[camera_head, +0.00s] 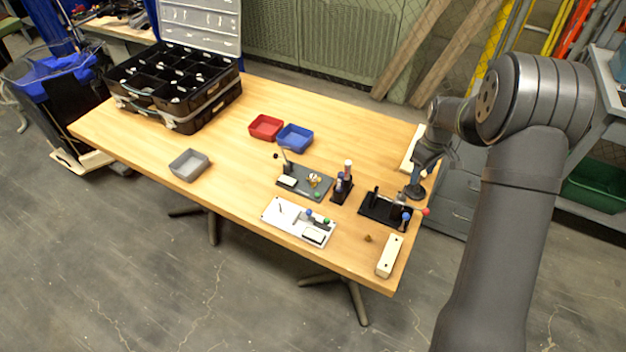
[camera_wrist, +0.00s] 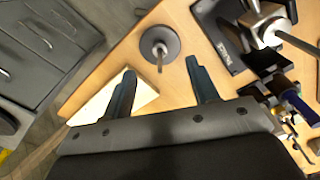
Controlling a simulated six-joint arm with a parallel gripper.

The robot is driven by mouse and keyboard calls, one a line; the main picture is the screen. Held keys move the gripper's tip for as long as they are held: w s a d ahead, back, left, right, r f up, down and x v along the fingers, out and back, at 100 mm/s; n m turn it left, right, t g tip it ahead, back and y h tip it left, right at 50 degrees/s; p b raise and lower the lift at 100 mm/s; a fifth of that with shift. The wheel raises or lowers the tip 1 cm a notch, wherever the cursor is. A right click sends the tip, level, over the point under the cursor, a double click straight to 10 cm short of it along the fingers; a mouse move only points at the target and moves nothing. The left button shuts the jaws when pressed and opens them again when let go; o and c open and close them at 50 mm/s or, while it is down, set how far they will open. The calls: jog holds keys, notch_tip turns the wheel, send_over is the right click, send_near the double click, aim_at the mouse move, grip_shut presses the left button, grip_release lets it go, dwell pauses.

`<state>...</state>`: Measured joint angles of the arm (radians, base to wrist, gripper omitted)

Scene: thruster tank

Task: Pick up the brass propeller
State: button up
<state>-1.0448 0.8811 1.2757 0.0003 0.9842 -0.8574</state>
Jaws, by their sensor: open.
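A small brass-brown piece (camera_head: 367,238) lies on the table near its front right; it is too small to tell if it is the brass propeller. A yellowish part (camera_head: 314,180) sits on a dark grey plate (camera_head: 298,192) and is also too small to make out. My gripper (camera_head: 421,168) is over the right end of the table, in the wrist view (camera_wrist: 160,66) with its two fingers apart and nothing between them. Past the fingertips is a round dark base with a thin metal post (camera_wrist: 160,44). No propeller is clear in the wrist view.
A black fixture (camera_head: 380,207) with coloured knobs and a black stand (camera_head: 342,190) holding upright items are close by. A cream block (camera_head: 390,256) lies at the front right corner. Red (camera_head: 266,127), blue (camera_head: 295,138) and grey (camera_head: 189,165) bins stand farther left. The left front is clear.

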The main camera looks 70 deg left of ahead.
jog(key=s+a+r, duration=0.4)
jog(key=s, duration=0.6)
jog(key=s+a+r, duration=0.4)
jog(key=s, duration=0.5)
jog(key=s+a+r, duration=0.4)
jog(key=s, duration=0.6)
send_over(315, 176)
jog(key=shift+m, duration=0.4)
jog(key=f, duration=1.1)
jog(key=shift+s+f, duration=0.1)
jog(key=shift+s, duration=0.1)
jog(key=shift+w+a+f, duration=0.1)
jog(key=shift+f, duration=1.35)
jog(key=shift+w+f, duration=0.1)
jog(key=shift+f, duration=1.35)
jog(key=c, duration=1)
notch_tip(315, 176, up, 10)
jog(key=shift+r, duration=0.1)
